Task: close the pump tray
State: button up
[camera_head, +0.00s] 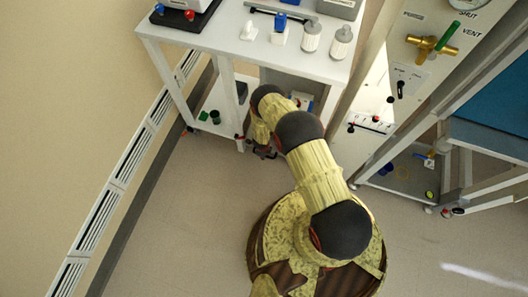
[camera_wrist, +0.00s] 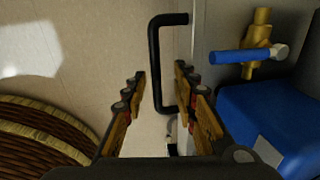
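My gripper (camera_wrist: 160,76) is open in the wrist view, one finger on each side. A black bar handle (camera_wrist: 157,60) stands out from a grey front edge, and its long bar shows between the two fingers. I cannot tell whether either finger touches it. Behind that edge lies a blue pump-like body (camera_wrist: 270,115) with a brass valve and blue lever (camera_wrist: 250,53). This looks like the pump tray. In the head view my gripper (camera_head: 264,152) is low beside the bench, and a small blue part (camera_head: 304,102) shows there. My arm hides most of the tray.
The white bench (camera_head: 240,42) carries bottles and instruments. A gas panel (camera_head: 420,60) and another frame with a lower shelf (camera_head: 405,178) stand to the right. A vented wall base (camera_head: 120,165) runs along the left. The floor (camera_head: 185,225) left of my base is clear.

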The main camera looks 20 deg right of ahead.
notch_tip(320, 180, up, 12)
jog(key=s+a, duration=0.1)
jog(key=shift+s+a+f, duration=0.15)
jog(key=shift+s+f, duration=0.05)
jog(key=shift+s, duration=0.1)
dwell(0.3)
dwell(0.4)
